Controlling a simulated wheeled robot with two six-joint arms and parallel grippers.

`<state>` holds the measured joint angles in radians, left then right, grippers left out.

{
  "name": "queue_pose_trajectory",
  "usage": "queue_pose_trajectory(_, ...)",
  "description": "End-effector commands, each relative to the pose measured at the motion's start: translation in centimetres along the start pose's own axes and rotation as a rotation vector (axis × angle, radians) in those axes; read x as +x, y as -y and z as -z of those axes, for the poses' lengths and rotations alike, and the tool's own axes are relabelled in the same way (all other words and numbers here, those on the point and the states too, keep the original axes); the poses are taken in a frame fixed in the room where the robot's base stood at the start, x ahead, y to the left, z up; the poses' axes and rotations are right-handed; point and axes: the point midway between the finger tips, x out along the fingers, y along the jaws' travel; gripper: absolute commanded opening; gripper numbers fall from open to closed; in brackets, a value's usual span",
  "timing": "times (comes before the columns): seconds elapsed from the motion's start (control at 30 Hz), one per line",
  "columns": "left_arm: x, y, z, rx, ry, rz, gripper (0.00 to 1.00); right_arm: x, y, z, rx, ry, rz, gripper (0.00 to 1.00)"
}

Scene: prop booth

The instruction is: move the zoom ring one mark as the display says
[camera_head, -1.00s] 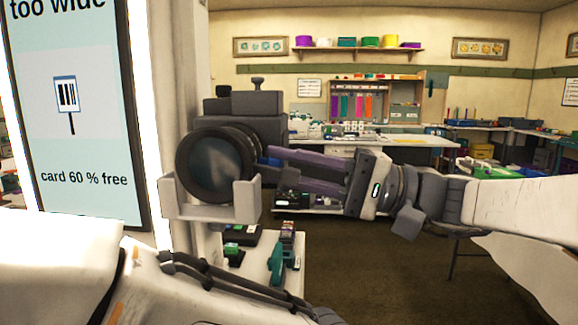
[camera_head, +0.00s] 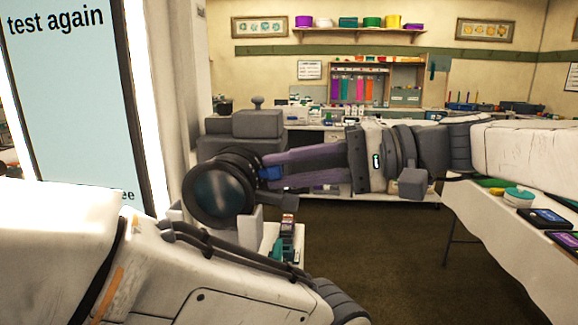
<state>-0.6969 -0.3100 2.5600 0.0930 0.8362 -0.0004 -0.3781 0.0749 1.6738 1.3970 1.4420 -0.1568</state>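The camera's round lens (camera_head: 219,192) faces me, with the dark zoom ring (camera_head: 250,166) around its barrel behind the front glass. The grey camera body (camera_head: 257,124) stands behind it. My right gripper (camera_head: 272,171) reaches in from the right with its purple fingers at the ring's right side, beside a blue tab. The fingers overlap in this view, so I cannot tell how far apart they are or whether they grip the tab. The display (camera_head: 75,90) at left reads "test again". My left arm crosses the lower left; its gripper is out of view.
A grey bracket (camera_head: 250,228) stands just below the lens. A low white stand (camera_head: 299,262) with small items is below it. A table with a green-lidded tin (camera_head: 518,196) and dark cards is at right. Open brown floor lies between.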

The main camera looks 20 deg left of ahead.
Motion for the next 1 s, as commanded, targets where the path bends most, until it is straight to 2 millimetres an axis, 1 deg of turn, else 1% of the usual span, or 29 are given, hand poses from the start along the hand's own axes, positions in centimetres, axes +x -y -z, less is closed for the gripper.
queue_pose_trajectory(0.03, 0.0, 0.0, 0.0, 0.0, 0.0, 0.0, 0.56, 0.0, 0.0, 0.0, 0.0, 0.0, 0.0, 0.44)
queue_pose_trajectory(0.07, 0.0, 0.0, 0.0, 0.0, 0.0, 0.0, 0.56, 0.0, 0.0, 0.0, 0.0, 0.0, 0.0, 0.55)
queue_pose_trajectory(0.37, 0.0, 0.0, 0.0, 0.0, 0.0, 0.0, 0.56, -0.1, 0.0, 0.0, 0.0, 0.0, 0.001, 0.55)
queue_pose_trajectory(0.47, 0.0, 0.0, 0.0, 0.0, 0.0, 0.0, 0.56, -0.6, 0.0, 0.1, 0.0, -0.002, 0.001, 0.55)
queue_pose_trajectory(0.57, 0.1, 0.0, 0.0, 0.0, 0.0, 0.0, 0.56, -1.9, -0.1, 0.1, 0.0, -0.004, 0.001, 0.55)
queue_pose_trajectory(0.8, 0.1, 0.0, 0.0, 0.0, 0.0, 0.0, 0.56, -6.8, 0.0, 0.2, 0.0, -0.006, 0.001, 0.55)
queue_pose_trajectory(0.9, 0.1, 0.0, 0.0, 0.0, 0.0, 0.0, 0.56, -8.5, 0.0, 0.1, 0.0, -0.005, 0.0, 0.55)
queue_pose_trajectory(1.0, 0.1, 0.0, 0.0, 0.0, 0.0, 0.0, 0.56, -9.7, 0.0, 0.1, 0.0, -0.003, 0.0, 0.55)
